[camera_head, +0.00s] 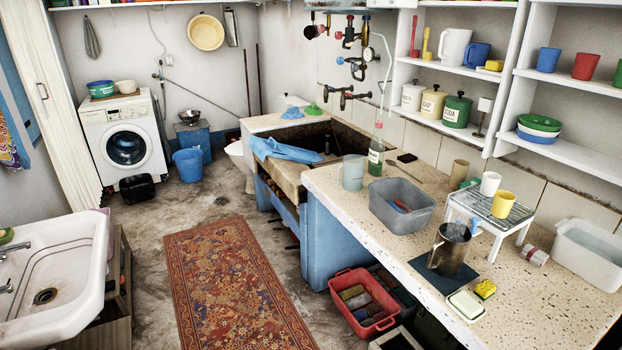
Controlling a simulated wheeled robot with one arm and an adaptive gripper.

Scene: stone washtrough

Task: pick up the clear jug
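A clear, slightly bluish jug (353,172) stands upright on the speckled counter (400,218), near its far left end beside the stone trough. It looks empty, and I cannot make out its handle. A green-tinted bottle (376,152) stands just right of it and a little behind. A grey plastic basin (402,208) sits to its front right, with a small gap between them. My gripper is not in view.
A steel jug (450,250) stands on a dark mat nearer the front. A small white rack (492,213) holds cups. The stone trough (300,152) has a blue cloth over its edge. A red crate (363,302) sits below the counter. The patterned rug (235,285) lies on clear floor.

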